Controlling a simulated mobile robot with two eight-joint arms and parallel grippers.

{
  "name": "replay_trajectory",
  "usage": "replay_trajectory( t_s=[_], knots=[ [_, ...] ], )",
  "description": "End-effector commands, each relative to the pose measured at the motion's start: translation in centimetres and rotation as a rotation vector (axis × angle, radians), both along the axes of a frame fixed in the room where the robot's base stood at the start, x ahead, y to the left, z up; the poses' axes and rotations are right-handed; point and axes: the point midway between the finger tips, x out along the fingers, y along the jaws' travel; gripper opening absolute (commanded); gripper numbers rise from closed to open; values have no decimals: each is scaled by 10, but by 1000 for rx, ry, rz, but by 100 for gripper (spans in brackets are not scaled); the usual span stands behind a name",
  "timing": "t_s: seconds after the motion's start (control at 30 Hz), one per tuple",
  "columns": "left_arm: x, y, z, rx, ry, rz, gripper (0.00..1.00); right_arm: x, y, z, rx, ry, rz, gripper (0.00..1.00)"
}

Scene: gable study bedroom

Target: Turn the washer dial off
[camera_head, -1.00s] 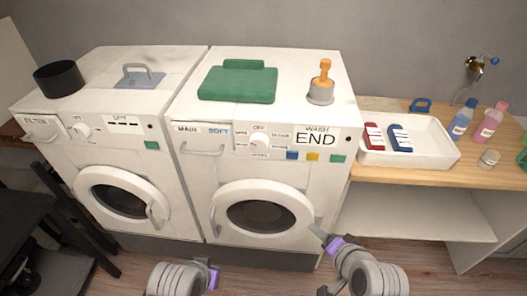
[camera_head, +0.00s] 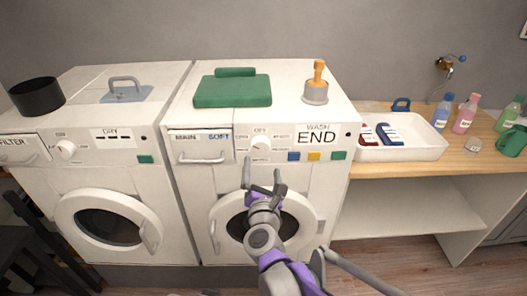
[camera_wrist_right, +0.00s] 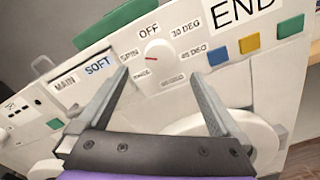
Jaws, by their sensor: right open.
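The washer dial (camera_head: 261,142) is a round white knob on the front panel of the right machine, the washer (camera_head: 185,210). It also shows in the right wrist view (camera_wrist_right: 162,50), where its red mark points left, toward the SPIN label, and OFF is printed above it. My right gripper (camera_head: 262,170) is open and empty, just in front of and below the dial. In the right wrist view its two fingers (camera_wrist_right: 157,82) stand either side of the dial's lower area, apart from it. My left gripper is not in view.
A drawer handle (camera_head: 201,160) juts out left of the dial. Blue, yellow and green buttons (camera_head: 315,156) sit to its right under the END display (camera_head: 314,138). The dryer (camera_head: 80,178) stands at left. A wooden counter (camera_head: 480,155) with a white tray (camera_head: 425,150) is at right.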

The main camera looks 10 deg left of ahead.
Motion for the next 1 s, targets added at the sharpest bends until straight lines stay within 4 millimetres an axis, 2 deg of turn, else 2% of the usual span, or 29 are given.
replay_trajectory(
  t_s=[0.3,0.5,0.67,0.9,1.0],
  knots=[
    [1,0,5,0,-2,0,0,59,16,1,-4,-1,0,100],
    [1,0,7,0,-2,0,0,83,23,1,-6,-2,0,100],
    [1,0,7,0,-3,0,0,91,25,1,-5,-1,1,100],
    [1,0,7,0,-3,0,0,91,26,0,-6,-1,1,100],
    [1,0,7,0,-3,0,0,91,26,0,-6,-1,1,84]
  ],
)
